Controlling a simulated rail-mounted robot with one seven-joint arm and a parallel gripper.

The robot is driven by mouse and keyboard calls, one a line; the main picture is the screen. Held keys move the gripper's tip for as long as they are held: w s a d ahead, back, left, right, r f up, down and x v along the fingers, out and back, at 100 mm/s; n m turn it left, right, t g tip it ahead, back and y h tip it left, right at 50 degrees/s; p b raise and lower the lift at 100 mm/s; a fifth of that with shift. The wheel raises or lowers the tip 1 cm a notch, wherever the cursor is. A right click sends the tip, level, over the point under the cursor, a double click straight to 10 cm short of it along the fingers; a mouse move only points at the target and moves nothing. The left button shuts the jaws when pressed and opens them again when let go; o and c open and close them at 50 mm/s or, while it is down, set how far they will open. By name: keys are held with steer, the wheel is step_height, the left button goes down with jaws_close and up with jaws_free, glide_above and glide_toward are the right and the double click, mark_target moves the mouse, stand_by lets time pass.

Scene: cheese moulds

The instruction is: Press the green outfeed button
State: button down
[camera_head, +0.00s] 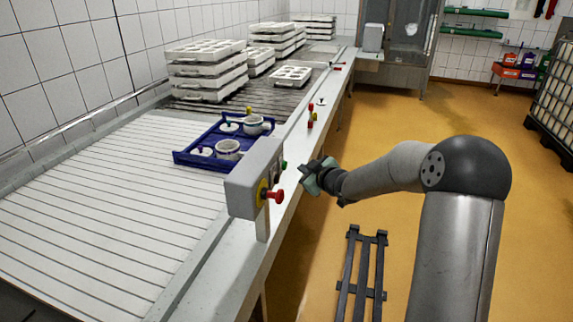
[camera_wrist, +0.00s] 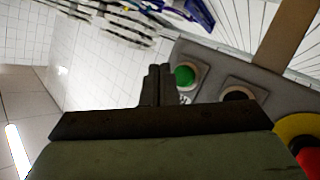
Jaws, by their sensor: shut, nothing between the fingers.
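A grey control box (camera_head: 255,180) stands on the near edge of the conveyor in the head view. The green button (camera_head: 284,165) shows at the far end of its face; in the wrist view the green button (camera_wrist: 185,76) sits in a pale ring on the grey panel (camera_wrist: 215,70). My gripper (camera_head: 305,170) is just right of the box, pointing at its face. In the wrist view my gripper's fingers (camera_wrist: 158,84) are shut together and empty, beside the green button. I cannot tell whether they touch the panel.
A dark button (camera_wrist: 237,95) and a red stop knob on a yellow base (camera_head: 272,195) share the panel. A blue crate (camera_head: 180,158) with white moulds lies on the conveyor behind the box. Stacked white mould trays (camera_head: 205,70) stand farther back.

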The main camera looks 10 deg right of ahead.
steer(key=d, duration=0.1)
steer(key=s+d+p, duration=0.1)
steer(key=shift+s+d, duration=0.1)
steer(key=shift+d, duration=0.3)
stand_by(0.3)
steer(key=s+a+m+g+h, duration=0.1)
steer(key=s+m+g+h, duration=0.2)
steer(key=s, duration=1.9)
steer(key=s+a+m+g+h, duration=0.1)
steer(key=s+m+g, duration=0.6)
steer(key=s, duration=1.6)
steer(key=g+h, duration=0.1)
steer(key=g, duration=0.2)
steer(key=shift+a+f+h, duration=0.15)
steer(key=shift+f+h, duration=0.1)
steer(key=shift+h, duration=0.15)
